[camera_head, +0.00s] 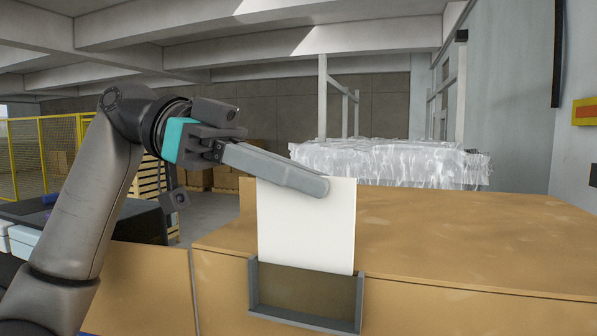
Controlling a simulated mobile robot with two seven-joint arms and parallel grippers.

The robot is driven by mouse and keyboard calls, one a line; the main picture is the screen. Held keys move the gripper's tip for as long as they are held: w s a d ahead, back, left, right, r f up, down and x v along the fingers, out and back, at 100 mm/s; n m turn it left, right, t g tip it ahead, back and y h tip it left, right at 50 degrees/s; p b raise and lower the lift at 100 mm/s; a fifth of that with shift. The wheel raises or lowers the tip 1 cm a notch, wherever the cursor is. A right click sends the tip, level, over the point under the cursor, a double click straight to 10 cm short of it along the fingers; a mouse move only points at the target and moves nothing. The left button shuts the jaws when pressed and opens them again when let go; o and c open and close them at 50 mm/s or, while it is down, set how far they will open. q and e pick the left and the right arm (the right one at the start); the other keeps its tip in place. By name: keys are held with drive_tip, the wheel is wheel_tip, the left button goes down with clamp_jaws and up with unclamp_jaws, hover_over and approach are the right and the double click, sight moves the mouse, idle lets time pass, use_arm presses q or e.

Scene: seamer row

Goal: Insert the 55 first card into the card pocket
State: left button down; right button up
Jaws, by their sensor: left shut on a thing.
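A plain white card (305,228) stands upright just above a grey-framed card pocket (306,318) on the front of a brown surface. My left gripper (318,187) is shut on the card's top edge, with its arm coming in from the left. The card's lower edge is at the level of the pocket's open top. I cannot tell whether that edge is inside the pocket or in front of or behind it. No print shows on the card's visible face. My right gripper is not in view.
The brown boxlike body (480,235) with the pocket fills the lower right. A plastic-wrapped stack (385,163) and white posts stand behind it. A yellow mesh fence (60,145) and brown boxes are at the back left. The space above the brown top is clear.

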sight(298, 267)
use_arm(q)
drive_tip(key=shift+f+b, duration=1.2)
drive_tip(key=shift+f, duration=0.75)
drive_tip(key=shift+r, duration=0.2)
drive_tip(key=shift+r+p, duration=2.2)
drive_tip(key=shift+p, duration=0.1)
drive_tip(key=shift+p, duration=0.45)
drive_tip(key=shift+f+b, duration=1.55)
drive_tip(key=shift+f, duration=0.8)
drive_tip(key=c, duration=0.9)
unclamp_jaws()
drive_tip(key=shift+c, duration=0.2)
